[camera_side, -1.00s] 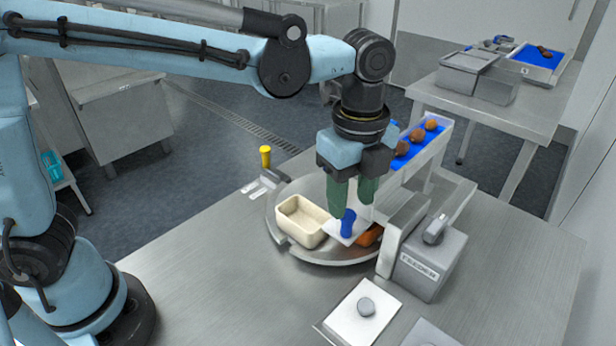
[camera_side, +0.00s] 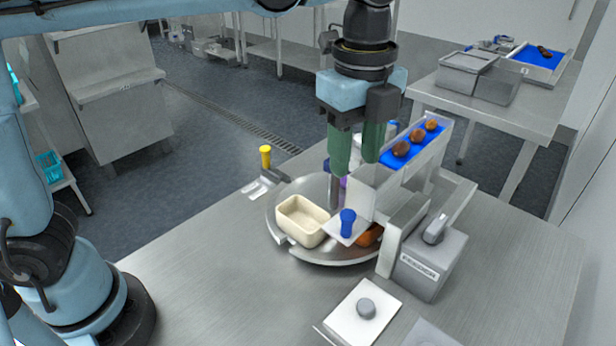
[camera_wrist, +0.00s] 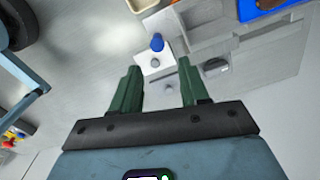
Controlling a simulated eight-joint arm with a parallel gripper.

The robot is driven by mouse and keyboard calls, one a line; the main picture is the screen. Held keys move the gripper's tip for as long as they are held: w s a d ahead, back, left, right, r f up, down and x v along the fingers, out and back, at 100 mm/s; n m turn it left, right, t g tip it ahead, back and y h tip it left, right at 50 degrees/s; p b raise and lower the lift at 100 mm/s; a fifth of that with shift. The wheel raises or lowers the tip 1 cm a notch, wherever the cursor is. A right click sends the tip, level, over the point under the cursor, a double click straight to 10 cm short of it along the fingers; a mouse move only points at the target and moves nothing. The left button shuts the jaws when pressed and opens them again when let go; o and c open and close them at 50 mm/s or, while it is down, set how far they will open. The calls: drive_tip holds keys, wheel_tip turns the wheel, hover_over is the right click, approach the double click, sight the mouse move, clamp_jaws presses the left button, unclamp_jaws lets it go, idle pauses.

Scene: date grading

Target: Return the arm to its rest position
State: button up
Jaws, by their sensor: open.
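My gripper (camera_side: 357,158) hangs upright in the side view, its two green fingers apart and nothing held between them. It is above the round metal turntable (camera_side: 335,256) and clear of the blue knob (camera_side: 347,222) on its white plate. In the wrist view my gripper (camera_wrist: 157,84) also shows open, with the blue knob (camera_wrist: 157,42) beyond the fingertips. A purple item, partly hidden, shows behind the fingers in the side view.
A cream tray (camera_side: 302,222) and a brown date (camera_side: 369,236) are on the turntable. The feeder (camera_side: 428,262) and a blue belt with several dates (camera_side: 415,141) stand close on the right. A yellow knob (camera_side: 265,156) stands behind. The front left of the table is clear.

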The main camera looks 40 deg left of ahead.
drive_tip(key=s+a+f+n+t, duration=0.3)
drive_tip(key=a+f+n, duration=0.1)
drive_tip(key=a+n, duration=0.5)
drive_tip(key=s+a+f+n+t, duration=0.3)
drive_tip(key=a+f+n+t, duration=0.1)
drive_tip(key=a+n, duration=0.6)
drive_tip(key=shift+a+f+n, duration=0.25)
drive_tip(key=shift+f+n, duration=0.15)
drive_tip(key=shift+n, duration=0.5)
